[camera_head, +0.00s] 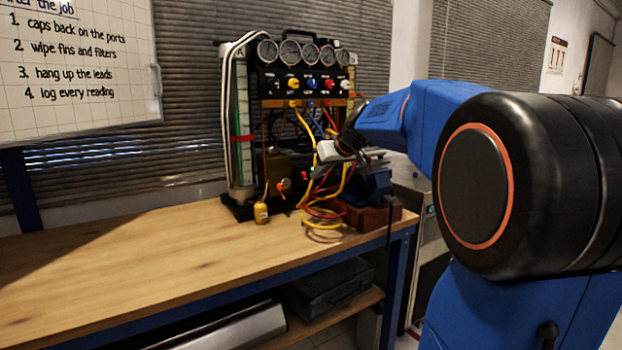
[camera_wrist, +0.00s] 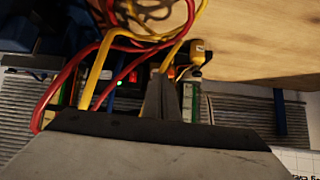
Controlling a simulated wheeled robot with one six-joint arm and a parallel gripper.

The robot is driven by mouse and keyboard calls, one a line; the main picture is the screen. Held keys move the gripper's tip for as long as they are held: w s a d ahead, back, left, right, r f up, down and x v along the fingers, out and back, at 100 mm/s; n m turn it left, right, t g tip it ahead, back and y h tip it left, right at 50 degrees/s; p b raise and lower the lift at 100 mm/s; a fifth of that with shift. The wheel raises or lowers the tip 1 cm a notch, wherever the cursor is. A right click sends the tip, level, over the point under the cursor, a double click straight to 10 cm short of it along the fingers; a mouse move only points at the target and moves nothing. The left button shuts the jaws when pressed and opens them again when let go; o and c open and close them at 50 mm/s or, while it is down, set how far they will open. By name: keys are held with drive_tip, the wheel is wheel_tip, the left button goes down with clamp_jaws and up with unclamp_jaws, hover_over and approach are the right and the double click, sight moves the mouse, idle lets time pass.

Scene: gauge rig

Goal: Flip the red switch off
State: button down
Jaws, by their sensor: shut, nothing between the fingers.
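In the wrist view, which shows the rig upside down, a small red switch (camera_wrist: 133,77) sits on the dark panel next to a lit green lamp (camera_wrist: 120,83). A second red spot (camera_wrist: 171,72) shows just beyond my fingertips; I cannot tell which red part is the task's switch, nor its position. My gripper (camera_wrist: 158,80) is shut and empty, pointing at the panel; contact cannot be judged. In the head view my gripper (camera_head: 330,152) is in front of the rig's lower right part, and the green lamp (camera_head: 312,169) is just below it.
Red and yellow hoses (camera_wrist: 98,65) loop close to my gripper. The bench's left side is clear.

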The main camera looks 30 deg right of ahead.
sight(304, 177)
drive_tip(key=w+d+r, duration=0.2)
drive_tip(key=w+d, duration=0.1)
drive_tip(key=d, duration=0.3)
drive_tip(key=shift+w+t, duration=0.35)
drive_tip(key=shift+t, duration=0.05)
drive_tip(key=x, duration=1.4)
drive_tip(key=shift+d, duration=0.2)
drive_tip(key=shift+w+f, duration=0.15)
drive_tip(key=shift+f, duration=0.15)
drive_tip(key=shift+r, duration=0.1)
drive_tip(key=shift+w+r, duration=0.1)
drive_tip(key=shift+r, duration=0.8)
